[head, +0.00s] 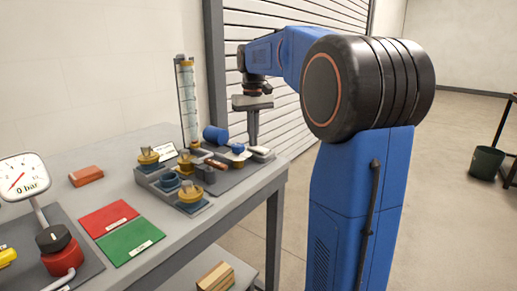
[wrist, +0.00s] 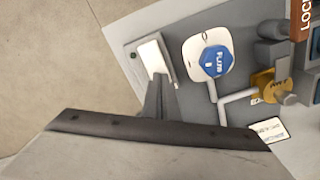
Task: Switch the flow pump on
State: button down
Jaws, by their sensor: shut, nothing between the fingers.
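My gripper (head: 252,143) points straight down at the right end of the skid, its fingers together and empty. In the wrist view the fingertips (wrist: 158,88) are right by a small grey block with a pale rectangular face (wrist: 152,57). I cannot tell whether they touch it. This pale block also shows in the head view (head: 263,152). Beside it is a white rounded housing with a blue lettered face (wrist: 216,61); its blue part shows in the head view (head: 238,148). A blue cylinder (head: 215,134) lies behind. No clear on or off sign is readable.
Brass-coloured valves (head: 189,193) and a clear upright tube (head: 187,100) stand to the left. A brown lettered tag (wrist: 302,18) is near the pipes. A gauge (head: 22,176) reads 0 bar. Red (head: 108,218) and green (head: 130,243) mats lie on the grey bench.

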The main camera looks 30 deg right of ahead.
jog(key=shift+f, duration=0.15)
notch_tip(320, 180, up, 7)
dwell(1.1)
dwell(0.5)
